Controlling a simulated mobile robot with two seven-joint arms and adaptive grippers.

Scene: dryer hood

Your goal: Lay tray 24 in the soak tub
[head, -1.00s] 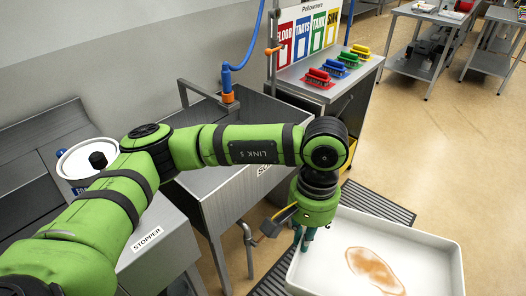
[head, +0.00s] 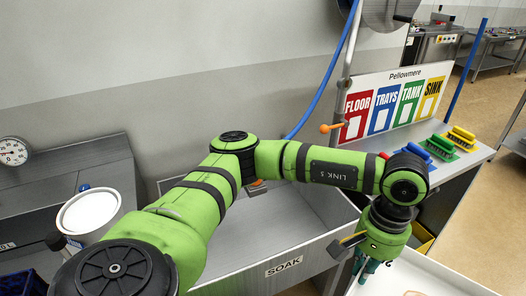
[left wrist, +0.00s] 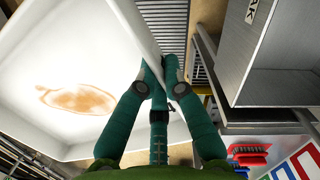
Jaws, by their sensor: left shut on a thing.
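A large white tray (head: 435,278) with a brown stain shows at the lower right of the head view, partly cut off. It fills the left of the left wrist view (left wrist: 60,60). No number on it is readable. My left gripper (head: 364,268) is shut on the tray's rim; in the left wrist view its green fingers (left wrist: 156,78) meet at the wall. The steel soak tub (head: 240,278), labelled SOAK, stands left of the tray, open and partly behind my left arm. Its bottom is mostly hidden. It also shows at the right of the left wrist view (left wrist: 275,70). My right gripper is not in view.
A blue hose and a pipe with an orange lever (head: 330,128) rise behind the tub. A brush bench with several coloured brushes (head: 440,148) and a colour sign (head: 395,105) stands at right. A white round container (head: 88,215) stands left of the tub.

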